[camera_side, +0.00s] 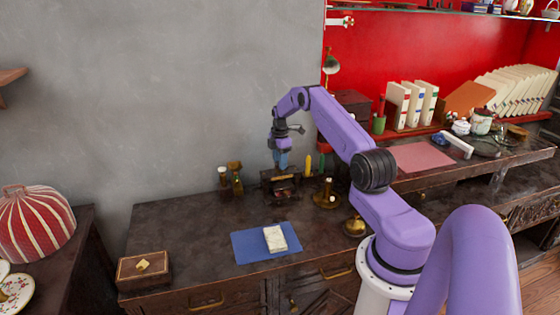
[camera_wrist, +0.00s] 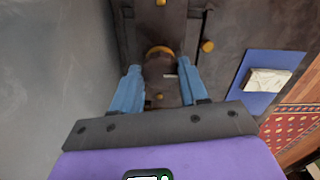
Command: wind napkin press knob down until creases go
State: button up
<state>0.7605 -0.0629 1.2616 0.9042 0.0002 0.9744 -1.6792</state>
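The napkin press (camera_side: 283,184) is a small dark wooden frame on the dark desk, near the wall. My gripper (camera_side: 281,166) points down just above it. In the wrist view, a dark rounded knob (camera_wrist: 160,66) with a brass ring at its far side lies between the two blue fingers of my gripper (camera_wrist: 160,72). The fingers stand apart on either side of the knob; I cannot tell whether they touch it. Any napkin inside the press is hidden. A folded cream cloth bundle (camera_side: 275,239) lies on a blue mat (camera_side: 249,247), also in the wrist view (camera_wrist: 267,80).
Small bottles (camera_side: 237,184) stand left of the press. A brass stand (camera_side: 326,195) and coloured upright items are close on its right. A wooden box (camera_side: 144,270) sits at the desk's left front. The desktop between box and mat is clear.

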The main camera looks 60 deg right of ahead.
jog(key=m, duration=0.3)
jog(key=shift+m, duration=0.4)
jog(key=m, duration=0.3)
jog(key=shift+m, duration=0.4)
jog(key=m, duration=1.2)
jog(key=shift+m, duration=0.3)
jog(key=m, duration=0.4)
jog(key=shift+m, duration=0.4)
